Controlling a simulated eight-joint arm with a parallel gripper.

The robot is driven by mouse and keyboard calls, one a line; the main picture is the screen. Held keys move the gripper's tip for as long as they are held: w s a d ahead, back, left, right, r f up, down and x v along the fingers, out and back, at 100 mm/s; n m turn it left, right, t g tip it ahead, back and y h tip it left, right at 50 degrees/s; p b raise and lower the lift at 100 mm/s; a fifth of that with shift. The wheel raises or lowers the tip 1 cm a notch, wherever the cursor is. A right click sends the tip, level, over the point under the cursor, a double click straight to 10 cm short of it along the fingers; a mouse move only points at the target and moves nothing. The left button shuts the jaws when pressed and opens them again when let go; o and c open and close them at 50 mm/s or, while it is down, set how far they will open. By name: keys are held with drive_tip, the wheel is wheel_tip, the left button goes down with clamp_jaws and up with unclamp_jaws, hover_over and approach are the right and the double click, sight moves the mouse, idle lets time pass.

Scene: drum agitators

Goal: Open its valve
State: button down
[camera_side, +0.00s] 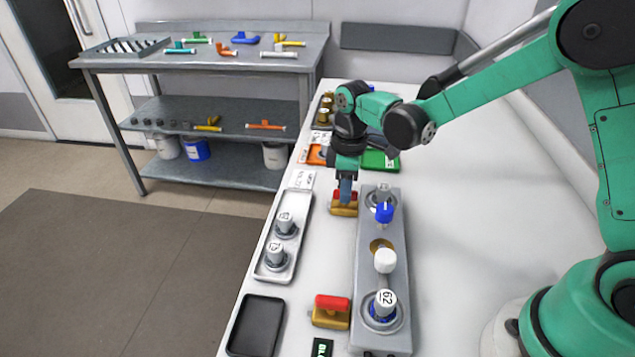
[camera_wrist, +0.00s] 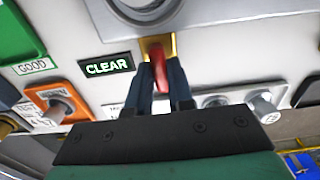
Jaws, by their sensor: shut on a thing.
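My gripper (camera_side: 346,192) points down at the far valve (camera_side: 344,209), a yellow base with a red handle, beside the far end of the grey station block. In the wrist view, the dark fingers (camera_wrist: 162,82) are shut on the red handle (camera_wrist: 159,68), one on each side. The yellow base (camera_wrist: 150,44) shows behind it. In the side view the fingers hide most of this handle. A second valve (camera_side: 331,312), also yellow with a red handle, stands free near the front, its handle lying crosswise in the picture.
The grey station block (camera_side: 368,240) holds capped drums, one marked 62 (camera_side: 384,304). A white tray (camera_side: 261,265) holds two numbered drums; a black tray (camera_side: 256,325) is empty. A black CLEAR sign (camera_wrist: 107,66) is beside the held valve. Green (camera_side: 381,160) and orange (camera_side: 315,155) trays lie behind.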

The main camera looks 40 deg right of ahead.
drive_tip(key=c, duration=1.1)
unclamp_jaws()
drive_tip(key=shift+o, duration=0.2)
drive_tip(key=shift+r, duration=0.1)
drive_tip(key=shift+r, duration=2.7)
drive_tip(key=shift+r, duration=0.1)
drive_tip(key=shift+s+r, duration=0.2)
drive_tip(key=shift+r, duration=0.05)
drive_tip(key=s+r+m+t, duration=0.1)
drive_tip(key=s+m+t, duration=0.1)
drive_tip(key=s+d+r+m+t, duration=0.1)
drive_tip(key=s+r+m+t, duration=0.1)
drive_tip(key=s+m, duration=0.1)
drive_tip(key=s+r+m+t, duration=0.1)
drive_tip(key=s+m+t, duration=0.1)
drive_tip(key=s, duration=0.1)
drive_tip(key=shift+s+d+r+m, duration=0.15)
drive_tip(key=shift+s+r+m, duration=0.1)
drive_tip(key=shift+r+m, duration=0.15)
drive_tip(key=shift+s+d+f+m+t, duration=0.1)
drive_tip(key=shift+s+f+m+t, duration=0.1)
drive_tip(key=shift+s+m+t, duration=0.45)
